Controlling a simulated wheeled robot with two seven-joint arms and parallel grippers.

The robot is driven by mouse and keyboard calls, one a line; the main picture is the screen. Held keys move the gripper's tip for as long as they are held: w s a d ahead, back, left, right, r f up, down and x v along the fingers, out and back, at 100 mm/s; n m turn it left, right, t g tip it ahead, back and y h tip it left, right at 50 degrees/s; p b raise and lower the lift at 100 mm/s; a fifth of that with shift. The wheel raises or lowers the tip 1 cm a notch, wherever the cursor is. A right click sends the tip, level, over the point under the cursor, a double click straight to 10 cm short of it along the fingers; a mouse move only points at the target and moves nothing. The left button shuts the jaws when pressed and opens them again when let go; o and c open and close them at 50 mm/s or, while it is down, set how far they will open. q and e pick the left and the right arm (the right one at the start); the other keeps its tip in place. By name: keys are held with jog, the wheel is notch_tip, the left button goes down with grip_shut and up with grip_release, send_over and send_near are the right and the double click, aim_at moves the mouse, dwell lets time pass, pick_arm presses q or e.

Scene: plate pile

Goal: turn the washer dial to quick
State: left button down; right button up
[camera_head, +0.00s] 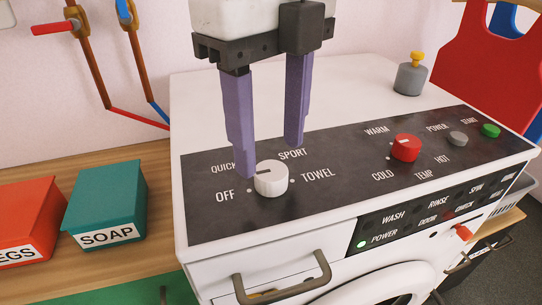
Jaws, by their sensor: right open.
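The white washer dial (273,180) sits on the dark sloped panel (330,205), among the printed words OFF, QUICK, SPORT and TOWEL. A short dark mark on the dial's face points to the left, roughly toward the QUICK side; its exact setting is hard to tell. My right gripper (268,160) comes down from above with two purple fingers spread apart. Its left finger ends just left of the dial, partly covering the K of QUICK. Its other finger ends behind and right of the dial, near SPORT. Contact cannot be told. My left gripper is not in view.
A red temperature knob (405,148), a grey button (457,139) and a green button (490,130) lie to the right on the panel. A grey weight with yellow knob (411,78) stands on the washer top. A teal SOAP box (105,205) and red box (35,215) stand left.

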aim_at(271, 170)
notch_tip(271, 170, down, 3)
jog(key=shift+f, duration=0.3)
jog(key=c, duration=1)
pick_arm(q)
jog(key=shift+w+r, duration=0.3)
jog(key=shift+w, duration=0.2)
pick_arm(e)
jog(key=shift+c, duration=0.2)
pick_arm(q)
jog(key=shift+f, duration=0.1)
